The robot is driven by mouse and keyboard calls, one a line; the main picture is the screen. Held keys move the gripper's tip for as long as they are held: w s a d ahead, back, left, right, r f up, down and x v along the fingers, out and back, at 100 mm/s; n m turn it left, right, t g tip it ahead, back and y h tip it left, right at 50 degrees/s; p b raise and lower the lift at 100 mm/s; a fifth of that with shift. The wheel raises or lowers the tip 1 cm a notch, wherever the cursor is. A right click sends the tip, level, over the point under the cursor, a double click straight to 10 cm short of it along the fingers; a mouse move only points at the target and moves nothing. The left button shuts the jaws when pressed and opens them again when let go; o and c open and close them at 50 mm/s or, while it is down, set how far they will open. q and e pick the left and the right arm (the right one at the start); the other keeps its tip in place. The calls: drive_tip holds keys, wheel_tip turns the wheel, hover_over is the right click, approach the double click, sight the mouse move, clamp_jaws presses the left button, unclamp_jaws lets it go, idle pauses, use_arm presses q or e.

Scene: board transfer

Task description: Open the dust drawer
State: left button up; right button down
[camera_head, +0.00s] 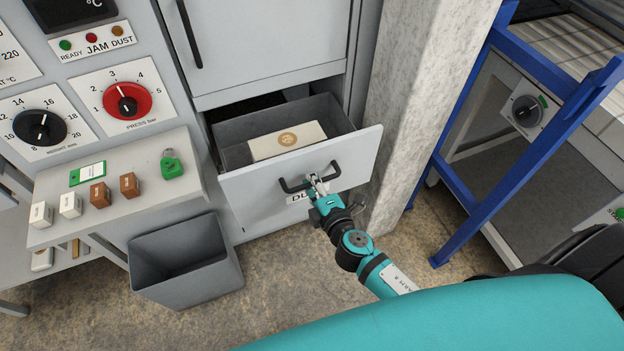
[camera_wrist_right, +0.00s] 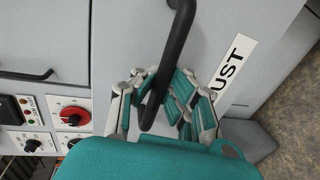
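The dust drawer (camera_head: 350,158) is pulled out from the grey machine, and its inside shows. A pale box with a round brown mark (camera_head: 288,141) lies in it. Its dark bar handle (camera_head: 291,187) is on the front, above a partly hidden label (camera_head: 297,198). My right gripper (camera_head: 316,184) is at the handle. In the right wrist view, the fingers of my right gripper (camera_wrist_right: 158,98) are on both sides of the handle (camera_wrist_right: 172,60) and close in on it. The label (camera_wrist_right: 233,66) shows "UST". My left gripper is not in view.
A grey open bin (camera_head: 185,270) stands on the floor left of the drawer. A shelf (camera_head: 140,205) with small blocks and a green padlock is above it. A concrete pillar (camera_head: 425,90) and a blue frame (camera_head: 530,150) stand to the right.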

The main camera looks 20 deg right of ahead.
drive_tip(key=c, duration=2)
unclamp_jaws()
drive_tip(key=shift+r, duration=0.15)
drive_tip(key=o, duration=0.7)
drive_tip(key=shift+c, duration=0.2)
drive_tip(key=v, duration=1.2)
drive_tip(key=s+d+f+m+g, duration=0.1)
drive_tip(key=s+f+m+g, duration=0.25)
drive_tip(key=f, duration=0.65)
drive_tip(key=s+f+m+g, duration=0.2)
drive_tip(key=s+f, duration=0.2)
drive_tip(key=f, duration=0.6)
drive_tip(key=s+d+f+m+g, duration=0.1)
drive_tip(key=s+f+m+g, duration=0.2)
drive_tip(key=f, duration=0.7)
drive_tip(key=s+d+f+m+g, duration=0.1)
drive_tip(key=s+f+m+g, duration=0.2)
drive_tip(key=s+f, duration=0.3)
drive_tip(key=s+d+f+m+g+p, duration=0.1)
drive_tip(key=s+f, duration=0.6)
drive_tip(key=s, duration=0.7)
drive_tip(key=d+m+g, duration=0.1)
drive_tip(key=m+g, duration=0.1)
drive_tip(key=m, duration=0.1)
drive_tip(key=shift+d+h, duration=0.15)
drive_tip(key=shift+h, duration=0.15)
